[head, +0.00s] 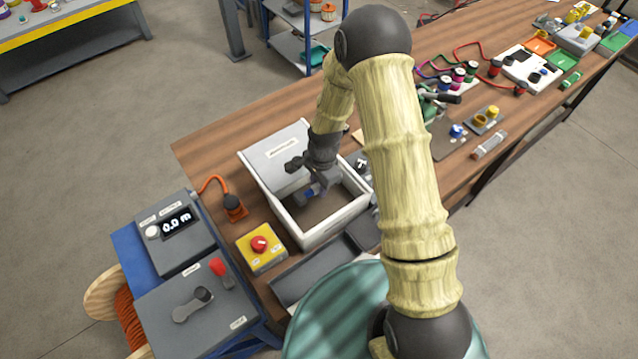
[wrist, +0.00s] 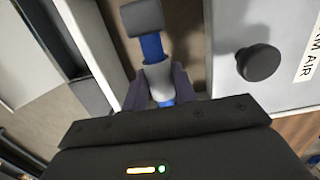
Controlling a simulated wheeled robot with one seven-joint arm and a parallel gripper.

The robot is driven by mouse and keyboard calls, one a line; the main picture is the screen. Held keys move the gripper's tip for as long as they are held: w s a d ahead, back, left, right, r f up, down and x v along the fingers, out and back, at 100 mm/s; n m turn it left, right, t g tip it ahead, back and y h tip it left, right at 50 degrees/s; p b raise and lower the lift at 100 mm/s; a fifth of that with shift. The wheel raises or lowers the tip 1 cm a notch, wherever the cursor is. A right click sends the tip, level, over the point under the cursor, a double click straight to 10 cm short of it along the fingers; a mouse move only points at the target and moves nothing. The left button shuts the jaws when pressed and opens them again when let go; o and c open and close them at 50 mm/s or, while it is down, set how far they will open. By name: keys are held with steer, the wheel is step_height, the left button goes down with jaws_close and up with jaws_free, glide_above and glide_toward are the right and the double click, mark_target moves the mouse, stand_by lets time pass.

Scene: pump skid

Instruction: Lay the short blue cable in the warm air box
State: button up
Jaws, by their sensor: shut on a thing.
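My gripper (head: 316,190) reaches down into the box opening. In the wrist view my gripper (wrist: 162,88) is shut on the short blue cable (wrist: 152,46), which has grey ends. The cable is inside or just over the box; its exact height above the floor I cannot tell.
A yellow box with a red button (head: 260,245) and an orange plug (head: 233,207) stand left of the box. A grey tray (head: 300,277) lies in front. Coloured connectors and cables (head: 460,75) crowd the bench's far right. Bare wood shows behind the lid.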

mark_target(318, 204)
steer(key=shift+f+b, duration=2.8)
steer(key=shift+f, duration=1.2)
steer(key=o, duration=0.9)
steer(key=shift+o, duration=0.2)
steer(key=shift+r, duration=0.15)
steer(key=r, duration=0.5)
steer(key=d+r+b, duration=0.1)
steer(key=r, duration=0.5)
steer(key=w+r+b, duration=0.1)
steer(key=r, duration=0.5)
steer(key=shift+d+r, duration=0.1)
steer(key=shift+d, duration=0.05)
steer(key=shift+s+d+r+n, duration=0.2)
steer(key=shift+s+d+n, duration=0.05)
steer(key=shift+d+n, duration=0.1)
steer(key=s+d+r+n+t, duration=0.3)
steer(key=s+d+r+n, duration=0.2)
steer(key=s+d+n, duration=0.5)
steer(key=s+d, duration=0.1)
steer(key=s, duration=0.2)
steer(key=shift+d+r+h, duration=0.15)
steer(key=shift+d+h, duration=0.05)
steer(key=shift+h, duration=0.2)
